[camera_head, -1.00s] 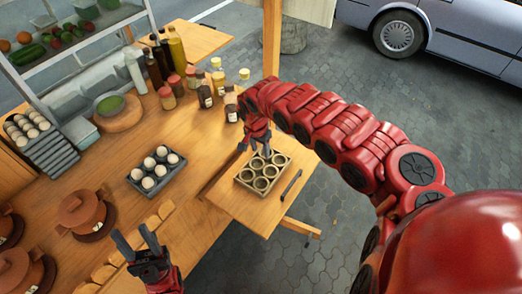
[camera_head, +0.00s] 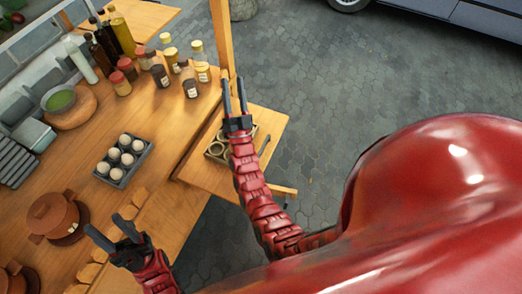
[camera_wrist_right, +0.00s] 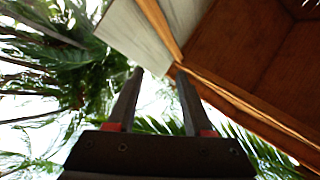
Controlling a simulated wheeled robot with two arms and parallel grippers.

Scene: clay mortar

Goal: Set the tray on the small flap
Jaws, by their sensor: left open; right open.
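The tray (camera_head: 214,152) with round ring-like cups lies on the small flap (camera_head: 201,178) at the table's right side. My right arm crosses in front of it and hides much of it. My right gripper (camera_head: 234,82) is open and empty, its fingers pointing up the picture, past the tray. The right wrist view shows its two parted fingers (camera_wrist_right: 156,85) with nothing between them. My left gripper (camera_head: 101,222) is open and empty over the front edge of the main table, well left of the flap.
A dark egg tray (camera_head: 120,182) stands on the main table (camera_head: 160,125). Several jars (camera_head: 189,82) and bottles (camera_head: 122,35) stand behind it. A wooden post (camera_head: 222,40) rises by the flap's far side. Brown pots (camera_head: 54,216) are at left. Paving lies right of the flap.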

